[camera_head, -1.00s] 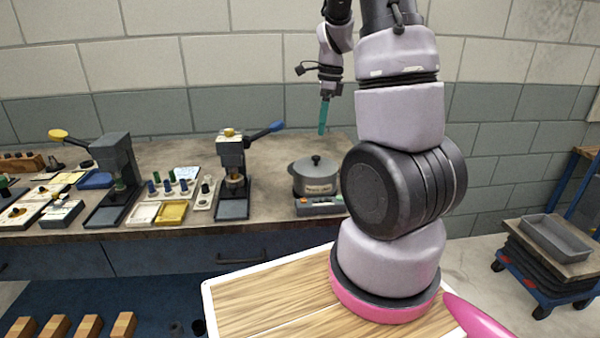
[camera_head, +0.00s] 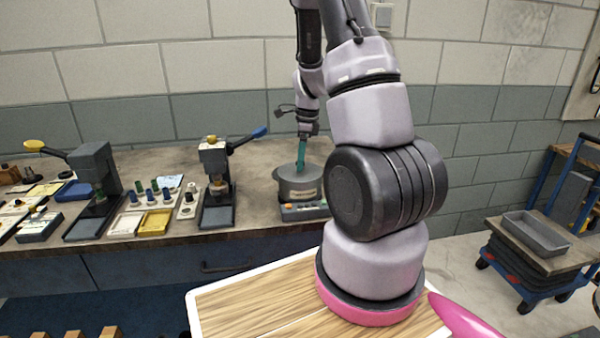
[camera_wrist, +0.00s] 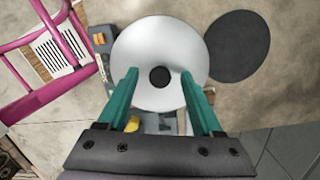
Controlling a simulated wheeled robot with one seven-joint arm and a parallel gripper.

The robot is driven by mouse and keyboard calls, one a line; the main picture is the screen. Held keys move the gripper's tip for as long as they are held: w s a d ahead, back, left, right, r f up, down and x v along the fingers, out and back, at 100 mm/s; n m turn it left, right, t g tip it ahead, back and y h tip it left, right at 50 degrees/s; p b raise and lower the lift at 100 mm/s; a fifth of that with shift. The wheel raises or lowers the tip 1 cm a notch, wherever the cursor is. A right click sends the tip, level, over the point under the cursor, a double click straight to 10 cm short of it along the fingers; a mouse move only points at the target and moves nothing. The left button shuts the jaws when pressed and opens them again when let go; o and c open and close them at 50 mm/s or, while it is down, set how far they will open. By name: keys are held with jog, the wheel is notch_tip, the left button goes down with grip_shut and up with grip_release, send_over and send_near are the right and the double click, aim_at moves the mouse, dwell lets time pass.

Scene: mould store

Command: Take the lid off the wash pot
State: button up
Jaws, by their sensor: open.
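The wash pot (camera_head: 298,190) is a grey round pot with a pale label, upright on a small grey base unit (camera_head: 304,211) on the workbench. Its lid (camera_head: 288,175) sits on top. In the wrist view the lid is a pale grey disc (camera_wrist: 160,48) with a black round knob (camera_wrist: 160,77) at its middle. My gripper (camera_wrist: 161,73) has two teal fingers, open and empty, one on each side of the knob with gaps to it. In the head view my gripper (camera_head: 300,163) points down over the lid; the fingers hide the knob there.
A lever press (camera_head: 216,180) stands left of the pot on the workbench (camera_head: 259,216), with small bottles and trays beyond it. A dark flat disc (camera_wrist: 237,46) lies beside the pot in the wrist view. A trolley with a grey tray (camera_head: 536,234) stands at the right.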

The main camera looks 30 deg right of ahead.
grip_shut()
